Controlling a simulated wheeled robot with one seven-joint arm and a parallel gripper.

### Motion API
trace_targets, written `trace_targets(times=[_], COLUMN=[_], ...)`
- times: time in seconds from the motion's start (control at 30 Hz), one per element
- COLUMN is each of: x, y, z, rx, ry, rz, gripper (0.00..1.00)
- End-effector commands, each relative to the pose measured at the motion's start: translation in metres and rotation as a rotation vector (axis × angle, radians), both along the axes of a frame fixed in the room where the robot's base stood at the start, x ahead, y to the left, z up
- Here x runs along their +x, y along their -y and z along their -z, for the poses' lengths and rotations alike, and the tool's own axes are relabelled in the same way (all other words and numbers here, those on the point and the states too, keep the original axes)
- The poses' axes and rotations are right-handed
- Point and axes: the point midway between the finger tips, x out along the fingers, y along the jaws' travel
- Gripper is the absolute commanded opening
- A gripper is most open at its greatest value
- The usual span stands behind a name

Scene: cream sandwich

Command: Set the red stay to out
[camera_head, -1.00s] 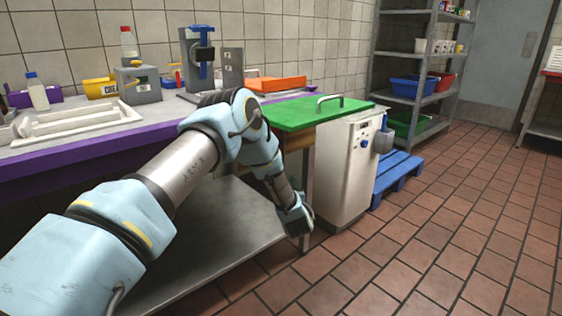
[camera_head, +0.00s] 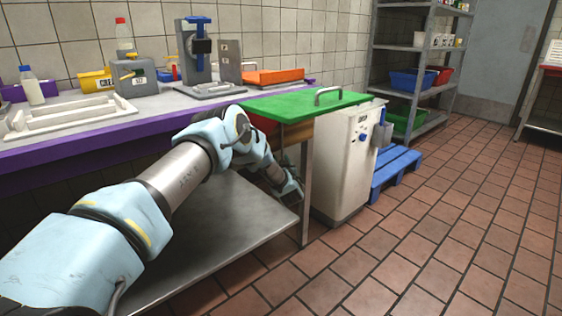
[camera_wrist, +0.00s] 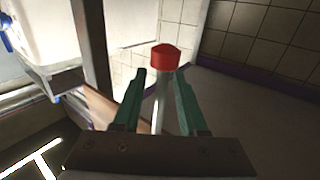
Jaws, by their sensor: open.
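The red stay shows in the wrist view as a red knob (camera_wrist: 164,57) on a pale metal rod (camera_wrist: 160,103). My gripper (camera_wrist: 160,77) has its two teal fingers apart, one on each side of the rod in that picture. The red knob appears just past the fingertips. I cannot tell whether either finger touches the rod. In the head view my gripper (camera_head: 288,190) is low, below the green board (camera_head: 310,107), at the end of the counter. Its fingers are not clear there. A small red patch (camera_head: 262,123) shows under the board's edge, partly hidden by my arm.
A white machine (camera_head: 343,165) stands right of my gripper, close to a table leg (camera_head: 305,195). A metal lower shelf (camera_head: 215,235) lies under my arm. The purple-edged counter (camera_head: 80,145) is above. The tiled floor (camera_head: 450,230) to the right is clear.

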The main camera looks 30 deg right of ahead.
Motion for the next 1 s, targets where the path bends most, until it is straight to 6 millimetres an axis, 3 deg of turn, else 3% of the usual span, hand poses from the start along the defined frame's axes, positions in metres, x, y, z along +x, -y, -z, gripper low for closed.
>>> trace_targets(times=[0.17,0.53,1.0], x=[-0.0001,-0.0003,-0.0002], y=[0.0000,-0.0001,-0.0003], z=[0.0000,-0.0001,0.0000], rx=[0.000,0.000,0.000], ry=[0.000,0.000,0.000], rz=[0.000,0.000,0.000], gripper=[0.41,0.00,0.00])
